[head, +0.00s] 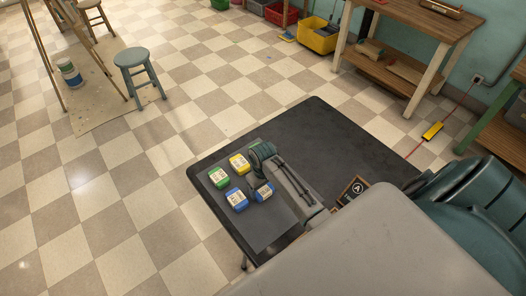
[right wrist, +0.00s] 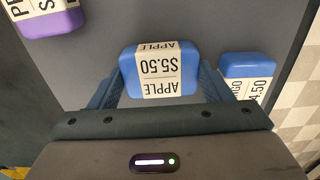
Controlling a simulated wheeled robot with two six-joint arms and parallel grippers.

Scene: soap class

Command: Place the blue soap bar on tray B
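A blue soap bar (right wrist: 133,65) labelled APPLE $5.50 sits between my right gripper's fingers in the right wrist view. Both fingertips lie flush against its sides, so my right gripper (right wrist: 160,85) looks shut on it. In the head view, this blue bar (head: 260,194) shows beside my right arm, over the grey mat; my arm hides the fingers there. It looks slightly larger than its neighbours in the wrist view, but I cannot tell how far it is off the mat. Tray B is not identifiable in either view. My left gripper is not in view.
A second blue bar (head: 236,200), also in the wrist view (right wrist: 238,66), a green bar (head: 218,178) and a yellow bar (head: 238,163) stand close by. A purple bar (right wrist: 55,22) lies left. A sign marked A (head: 355,190) stands on the black table (head: 325,135), whose far part is clear.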

